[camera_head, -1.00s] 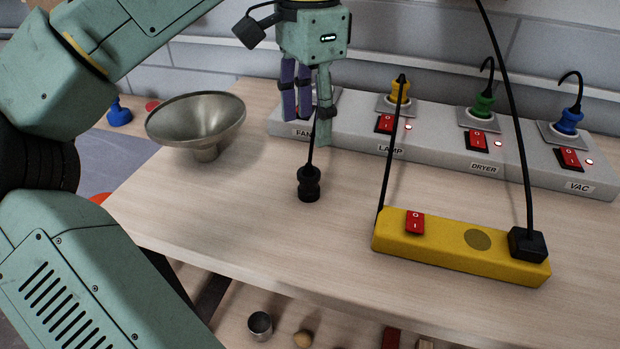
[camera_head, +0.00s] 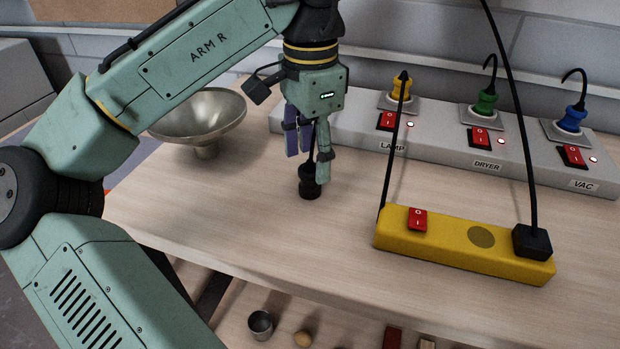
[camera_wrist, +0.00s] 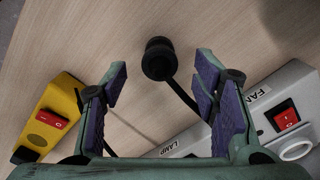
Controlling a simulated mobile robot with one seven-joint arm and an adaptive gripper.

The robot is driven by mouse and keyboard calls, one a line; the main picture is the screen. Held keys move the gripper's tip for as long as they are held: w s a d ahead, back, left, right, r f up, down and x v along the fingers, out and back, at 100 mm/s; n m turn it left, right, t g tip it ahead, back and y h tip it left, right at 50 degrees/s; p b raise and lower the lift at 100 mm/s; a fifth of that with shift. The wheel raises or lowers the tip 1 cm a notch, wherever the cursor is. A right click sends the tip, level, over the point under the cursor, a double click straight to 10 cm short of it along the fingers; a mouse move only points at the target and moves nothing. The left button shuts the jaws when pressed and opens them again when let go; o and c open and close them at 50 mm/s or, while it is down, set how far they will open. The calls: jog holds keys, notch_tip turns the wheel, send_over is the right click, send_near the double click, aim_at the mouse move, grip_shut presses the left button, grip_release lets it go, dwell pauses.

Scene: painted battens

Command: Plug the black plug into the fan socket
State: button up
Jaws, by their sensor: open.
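The black plug (camera_head: 310,183) stands on the wooden bench with its cord rising from it. My gripper (camera_head: 309,168) is open and points down just over the plug, its fingertips near the plug's upper part. In the wrist view the plug (camera_wrist: 158,62) shows centred between the open fingertips (camera_wrist: 161,66) or just beyond them; I see no grip on it. The fan socket (camera_wrist: 296,149) is an empty pale ring beside a red switch and FAN label at the right of the wrist view. In the head view my gripper hides it.
The grey strip (camera_head: 440,140) holds yellow, green and blue plugs at LAMP, DRYER and VAC. A yellow power bar (camera_head: 450,236) with a black plug (camera_head: 532,241) lies at right front. Bare bench lies around the plug.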

aim_at(310, 169)
jog(key=shift+f, duration=1.85)
jog(key=shift+c, duration=0.3)
jog(key=c, duration=1.1)
jog(key=shift+r, duration=0.1)
jog(key=shift+r, duration=0.55)
notch_tip(310, 169, up, 2)
jog(key=shift+r, duration=0.25)
jog(key=s, duration=0.5)
jog(key=s+d+b, duration=0.1)
jog(key=s, duration=0.4)
jog(key=s+r+b, duration=0.1)
jog(key=s, duration=0.5)
jog(key=shift+d+r, duration=0.1)
jog(key=shift+d, duration=0.15)
